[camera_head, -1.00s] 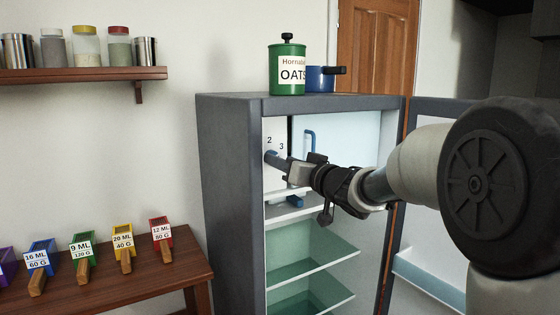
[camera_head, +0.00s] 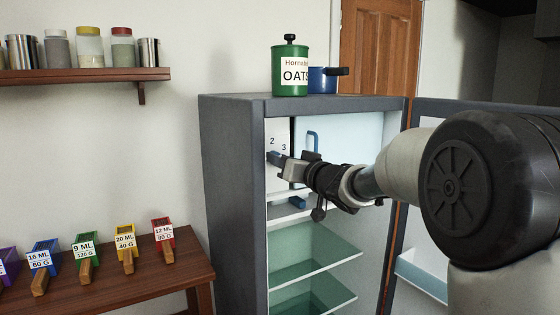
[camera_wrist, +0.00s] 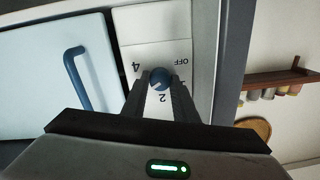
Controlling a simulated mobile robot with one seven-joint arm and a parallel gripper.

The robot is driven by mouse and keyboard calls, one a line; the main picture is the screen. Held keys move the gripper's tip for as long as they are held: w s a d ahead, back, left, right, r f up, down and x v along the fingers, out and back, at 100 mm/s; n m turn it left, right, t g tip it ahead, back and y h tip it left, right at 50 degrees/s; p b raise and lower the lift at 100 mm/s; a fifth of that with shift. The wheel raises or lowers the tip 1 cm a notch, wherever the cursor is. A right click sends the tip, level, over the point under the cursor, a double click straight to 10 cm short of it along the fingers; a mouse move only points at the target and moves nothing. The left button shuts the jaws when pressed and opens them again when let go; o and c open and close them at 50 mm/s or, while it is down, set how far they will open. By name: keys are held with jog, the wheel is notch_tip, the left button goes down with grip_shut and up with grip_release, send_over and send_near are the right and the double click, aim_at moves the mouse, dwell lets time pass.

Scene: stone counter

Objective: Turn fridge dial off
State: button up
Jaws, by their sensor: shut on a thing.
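The fridge dial is a round blue knob (camera_wrist: 159,78) on a white panel (camera_wrist: 150,22) inside the open fridge (camera_head: 232,170). In the wrist view, OFF is at the dial's upper right, 4 at its left and 2 below it. My gripper (camera_wrist: 159,84) is shut on the dial, one finger on each side. In the head view my gripper (camera_head: 284,163) reaches into the fridge's upper left and mostly hides the dial, with 2 and 3 showing above. The dial's pointer direction is hard to tell.
The fridge door (camera_head: 424,270) stands open at the right, close to my arm. A blue handle (camera_wrist: 77,78) is beside the panel. Glass shelves (camera_head: 312,258) lie below my gripper. A green oats canister (camera_head: 290,68) and a blue pot (camera_head: 321,80) stand on top.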

jog(key=shift+n, duration=0.3)
jog(key=n+h+b, duration=0.1)
jog(key=n+b, duration=0.8)
jog(key=n, duration=1.3)
jog(key=shift+a+n+b, duration=0.1)
jog(key=shift+n+b, duration=0.25)
jog(key=shift+n, duration=0.05)
jog(key=o, duration=1.1)
jog(key=shift+s, duration=0.1)
jog(key=shift+c, duration=0.2)
